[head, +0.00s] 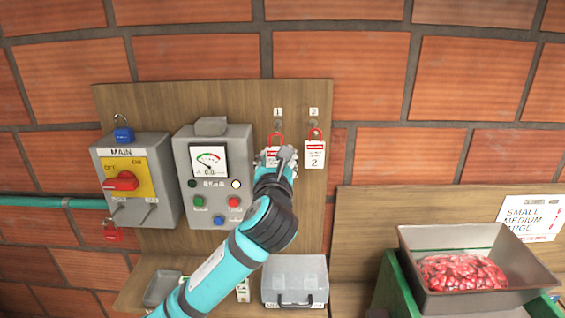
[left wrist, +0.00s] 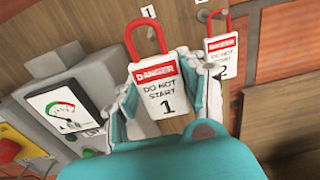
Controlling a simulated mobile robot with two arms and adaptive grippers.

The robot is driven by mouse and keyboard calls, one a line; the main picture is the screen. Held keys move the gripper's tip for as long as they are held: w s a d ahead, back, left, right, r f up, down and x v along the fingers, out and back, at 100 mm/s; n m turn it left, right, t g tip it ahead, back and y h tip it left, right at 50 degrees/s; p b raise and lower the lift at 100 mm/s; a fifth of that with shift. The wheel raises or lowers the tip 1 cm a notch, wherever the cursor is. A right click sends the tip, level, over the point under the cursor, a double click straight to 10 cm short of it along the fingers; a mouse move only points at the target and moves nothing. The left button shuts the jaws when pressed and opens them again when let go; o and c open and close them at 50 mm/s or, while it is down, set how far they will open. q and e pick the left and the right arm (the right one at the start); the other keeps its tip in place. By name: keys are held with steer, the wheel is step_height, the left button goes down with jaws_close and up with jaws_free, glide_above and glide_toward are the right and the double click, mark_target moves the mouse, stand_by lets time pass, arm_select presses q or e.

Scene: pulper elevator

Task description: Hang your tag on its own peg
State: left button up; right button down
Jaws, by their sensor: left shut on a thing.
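My left gripper (head: 286,158) is shut on the white-and-red danger tag numbered 1 (left wrist: 163,98), one finger at each side of it in the left wrist view (left wrist: 168,112). The tag is upright with its red loop (left wrist: 146,38) at the top, in front of the wooden board just below the label 1 (head: 277,111). Peg 1 (head: 277,124) is at the loop's top in the head view; I cannot tell whether the loop is around it. In the head view my gripper hides part of the tag. My right gripper is not in view.
Tag 2 (head: 315,154) hangs on peg 2 (head: 314,125), close on the right. A control box with a gauge (head: 209,160) and the main switch box (head: 124,182) are on the left.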

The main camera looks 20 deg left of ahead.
arm_select(q)
steer(key=shift+x, duration=1)
steer(key=w, duration=0.1)
steer(key=w+a+f, duration=0.1)
steer(key=w, duration=0.3)
steer(key=shift+a+f, duration=0.15)
steer(key=shift+f, duration=0.1)
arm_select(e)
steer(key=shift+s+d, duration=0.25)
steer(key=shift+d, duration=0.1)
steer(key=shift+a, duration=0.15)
